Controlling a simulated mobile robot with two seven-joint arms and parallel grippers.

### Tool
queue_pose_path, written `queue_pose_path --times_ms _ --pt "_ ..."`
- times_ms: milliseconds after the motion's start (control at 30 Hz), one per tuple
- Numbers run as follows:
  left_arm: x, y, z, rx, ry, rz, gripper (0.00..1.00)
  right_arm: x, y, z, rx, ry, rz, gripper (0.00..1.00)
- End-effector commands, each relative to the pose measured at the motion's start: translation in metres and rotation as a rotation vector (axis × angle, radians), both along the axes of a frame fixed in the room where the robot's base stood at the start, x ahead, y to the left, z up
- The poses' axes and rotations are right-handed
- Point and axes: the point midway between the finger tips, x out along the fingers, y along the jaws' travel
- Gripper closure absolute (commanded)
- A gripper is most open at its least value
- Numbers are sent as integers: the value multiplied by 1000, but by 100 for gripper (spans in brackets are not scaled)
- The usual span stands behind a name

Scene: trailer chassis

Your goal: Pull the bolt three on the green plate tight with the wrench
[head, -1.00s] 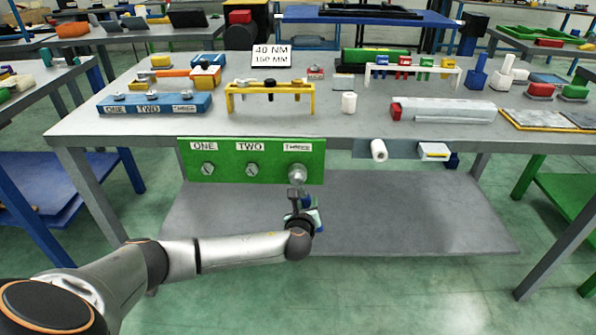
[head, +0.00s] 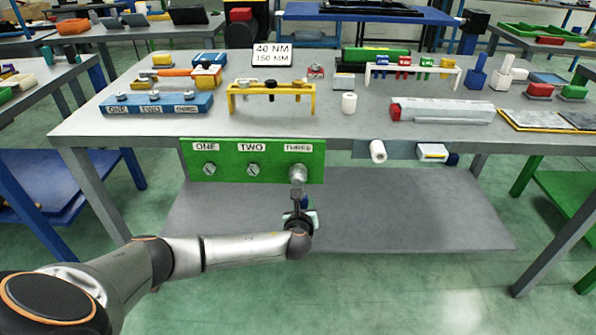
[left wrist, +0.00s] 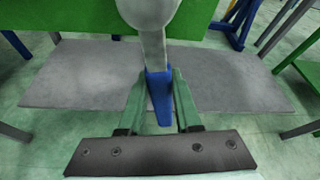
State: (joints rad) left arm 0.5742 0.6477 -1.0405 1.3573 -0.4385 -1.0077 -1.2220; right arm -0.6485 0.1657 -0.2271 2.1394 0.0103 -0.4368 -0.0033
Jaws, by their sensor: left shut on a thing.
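The green plate (head: 226,162) hangs on the front of the bench with labels ONE, TWO and THREE. Bolts one (head: 209,170) and two (head: 253,170) show bare below their labels. Bolt three is hidden behind the head of the wrench (head: 298,175), which covers its spot below the label THREE. The wrench hangs downward from there. My left gripper (head: 301,212) is below the plate, shut on the wrench handle. In the left wrist view the blue handle (left wrist: 159,92) sits between the two green fingers (left wrist: 159,105), and the grey shaft rises from it. My right gripper is not in view.
A blue block (head: 155,104) labelled ONE, TWO, THREE and a yellow rack (head: 271,88) stand on the bench top. A sign (head: 272,57) reads 40 NM, 150 MM. A white roll (head: 377,151) sticks out right of the plate. The grey lower shelf (head: 400,210) is bare.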

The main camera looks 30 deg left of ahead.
Motion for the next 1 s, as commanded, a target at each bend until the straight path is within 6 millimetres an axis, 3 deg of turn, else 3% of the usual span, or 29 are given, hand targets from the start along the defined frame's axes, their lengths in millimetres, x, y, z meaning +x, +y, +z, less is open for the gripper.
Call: queue_pose_path --times_ms 433,1000 --pt "-5 9 1 98 58 0 100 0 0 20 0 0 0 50" --pt "-6 11 0 127 76 0 100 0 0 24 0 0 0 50"
